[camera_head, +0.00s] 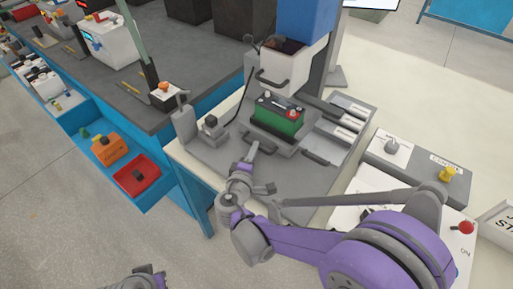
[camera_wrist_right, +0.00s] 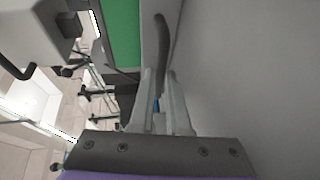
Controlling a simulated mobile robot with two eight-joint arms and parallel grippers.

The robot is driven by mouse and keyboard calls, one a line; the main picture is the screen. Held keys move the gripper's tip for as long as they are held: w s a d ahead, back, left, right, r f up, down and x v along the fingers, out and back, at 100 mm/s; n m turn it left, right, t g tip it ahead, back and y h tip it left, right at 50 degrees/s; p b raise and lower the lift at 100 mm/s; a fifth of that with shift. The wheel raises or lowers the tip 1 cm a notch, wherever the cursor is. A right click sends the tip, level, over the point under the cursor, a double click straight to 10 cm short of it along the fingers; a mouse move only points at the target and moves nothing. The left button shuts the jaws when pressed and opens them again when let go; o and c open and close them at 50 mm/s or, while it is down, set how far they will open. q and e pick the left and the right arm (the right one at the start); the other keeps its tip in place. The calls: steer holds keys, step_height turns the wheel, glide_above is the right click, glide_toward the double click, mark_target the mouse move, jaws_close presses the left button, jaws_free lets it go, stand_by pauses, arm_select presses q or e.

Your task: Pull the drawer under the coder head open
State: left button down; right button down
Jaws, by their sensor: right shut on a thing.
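The coder head appears to be the white box (camera_head: 287,70) with a dark handle under the blue housing (camera_head: 305,18). Below and in front of it, a green battery (camera_head: 277,117) sits on a grey drawer-like slab (camera_head: 262,134). My right gripper (camera_head: 250,152) is at the slab's near edge, shut on a dark curved handle (camera_wrist_right: 160,45). The right wrist view shows the handle running between the fingers (camera_wrist_right: 158,100), with the green battery (camera_wrist_right: 125,30) beside it. How far the drawer is out is unclear. Part of my left gripper (camera_head: 150,275) shows at the bottom; its jaws are unclear.
A small grey fixture (camera_head: 212,127) stands left of the slab. Another dark handle (camera_head: 315,158) lies to the right. A blue-edged bench with a red bin (camera_head: 137,177) stands left. Floor between is free.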

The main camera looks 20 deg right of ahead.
steer(key=s+a, duration=0.2)
steer(key=a, duration=0.1)
steer(key=s+a, duration=0.3)
steer(key=a, duration=0.1)
steer(key=s+a, duration=0.3)
steer(key=a, duration=0.1)
steer(key=shift+s, duration=0.25)
arm_select(q)
steer(key=shift+f, duration=0.1)
arm_select(e)
steer(key=shift+d, duration=0.1)
steer(key=c, duration=1.2)
jaws_free()
steer(key=shift+o, duration=0.2)
arm_select(q)
steer(key=shift+s+a, duration=0.1)
steer(key=shift+s, duration=0.05)
